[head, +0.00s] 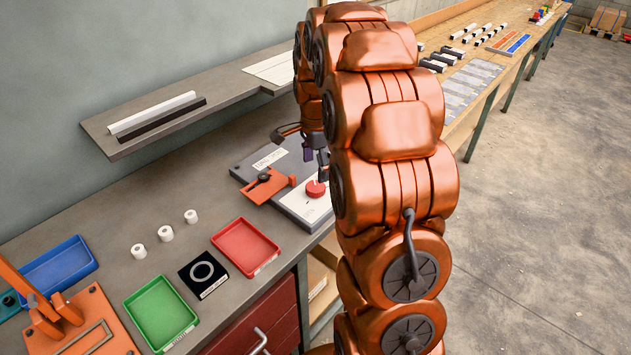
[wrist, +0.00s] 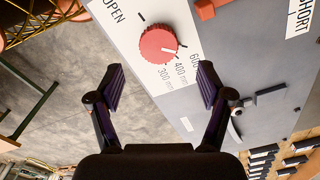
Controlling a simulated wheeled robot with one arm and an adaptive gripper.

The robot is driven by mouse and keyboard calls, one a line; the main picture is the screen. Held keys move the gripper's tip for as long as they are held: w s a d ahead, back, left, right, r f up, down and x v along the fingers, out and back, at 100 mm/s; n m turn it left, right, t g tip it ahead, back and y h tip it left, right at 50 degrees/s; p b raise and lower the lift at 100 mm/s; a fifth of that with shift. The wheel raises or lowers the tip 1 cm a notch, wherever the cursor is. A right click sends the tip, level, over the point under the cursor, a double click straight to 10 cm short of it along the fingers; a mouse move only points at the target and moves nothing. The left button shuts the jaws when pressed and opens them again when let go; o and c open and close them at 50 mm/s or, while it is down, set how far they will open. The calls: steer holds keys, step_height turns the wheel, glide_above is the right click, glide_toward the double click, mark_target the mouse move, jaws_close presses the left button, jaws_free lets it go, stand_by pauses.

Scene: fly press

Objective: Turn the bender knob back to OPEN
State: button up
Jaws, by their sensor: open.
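The red round bender knob (head: 316,188) sits on the light plate of the bender (head: 297,206). In the wrist view the knob (wrist: 158,47) is just beyond my fingertips, near the upper middle. Its pale pointer mark faces right, toward the millimetre numbers and away from the OPEN label (wrist: 115,12) at upper left. The exact number it points to is hard to tell. My gripper (wrist: 162,82) is open and empty, its two dark fingers spread wide and apart from the knob. In the head view my gripper (head: 315,158) is above the bender, partly hidden by my arm.
An orange bracket (head: 268,186) stands on the bender beside the knob. A red tray (head: 246,247), a green tray (head: 161,314) and small white rollers (head: 165,233) are on the bench to the left. A shelf (head: 130,140) runs along the wall behind.

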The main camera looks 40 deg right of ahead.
mark_target(315, 186)
steer(key=shift+f+p, duration=1)
steer(key=shift+f, duration=2.1)
steer(key=c, duration=1.2)
